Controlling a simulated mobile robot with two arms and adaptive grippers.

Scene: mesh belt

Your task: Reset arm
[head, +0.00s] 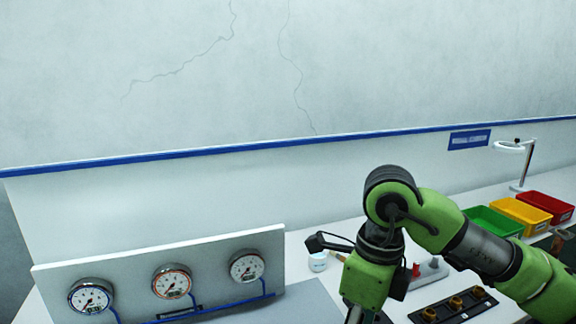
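My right arm, green with dark grey joints, comes in from the right and bends down at its raised wrist. My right gripper (362,316) is only just in view at the bottom edge. Its fingers are cut off by the frame, so I cannot see whether it is open or holds anything. My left arm and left gripper are not in view.
A white panel with three gauges (171,281) stands at the left. A small white cup (317,262) and a black plate with brass fittings (455,304) are near my arm. Green (490,222), yellow (522,212) and red (546,205) bins and a lamp (522,165) stand at right.

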